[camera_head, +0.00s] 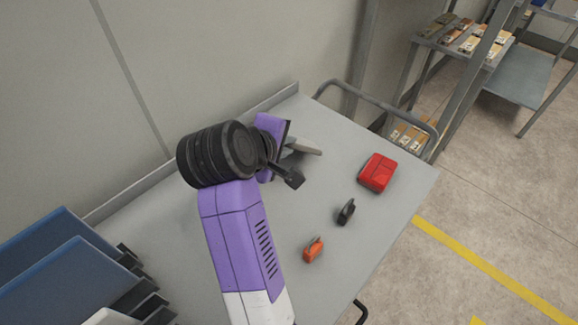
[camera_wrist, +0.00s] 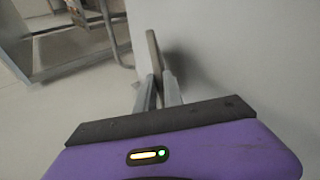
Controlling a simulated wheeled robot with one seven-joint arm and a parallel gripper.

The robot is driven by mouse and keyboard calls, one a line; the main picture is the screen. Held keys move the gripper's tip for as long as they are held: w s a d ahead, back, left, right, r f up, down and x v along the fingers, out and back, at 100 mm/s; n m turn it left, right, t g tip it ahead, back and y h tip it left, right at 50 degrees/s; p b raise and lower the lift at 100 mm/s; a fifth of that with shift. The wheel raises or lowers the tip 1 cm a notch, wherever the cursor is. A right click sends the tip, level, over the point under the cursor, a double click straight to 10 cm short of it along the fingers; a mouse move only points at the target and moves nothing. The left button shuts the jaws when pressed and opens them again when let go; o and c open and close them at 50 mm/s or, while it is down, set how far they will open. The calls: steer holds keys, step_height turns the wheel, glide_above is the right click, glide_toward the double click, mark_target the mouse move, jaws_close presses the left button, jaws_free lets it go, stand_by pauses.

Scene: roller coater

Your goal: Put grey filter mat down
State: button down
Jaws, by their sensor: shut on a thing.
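My gripper (camera_wrist: 158,80) is shut on the grey filter mat (camera_wrist: 153,50), which shows edge-on as a thin grey-beige strip between the fingertips in the wrist view. In the head view my gripper (camera_head: 292,145) is over the far part of the grey table (camera_head: 345,262), and its fingers are partly hidden by my wrist. The mat's grey edge also shows there, pointing right. The mat is low over the table, close to a shadow on it. I cannot tell whether it touches the surface.
A red case (camera_head: 377,172), a small black item (camera_head: 346,212) and an orange item (camera_head: 313,250) lie on the table's right side. A wall runs behind, and a metal handrail (camera_head: 385,95) is at the far end.

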steer(key=c, duration=1.6)
jaws_free()
steer(key=shift+p+v, duration=0.7)
steer(key=shift+v, duration=3.3)
steer(key=shift+r, duration=0.15)
steer(key=r, duration=0.2)
steer(key=s+r+p, duration=0.1)
steer(key=r, duration=0.2)
steer(key=s+r+p, duration=0.1)
steer(key=r, duration=0.1)
steer(key=shift+a+r, duration=0.35)
steer(key=shift+r, duration=0.05)
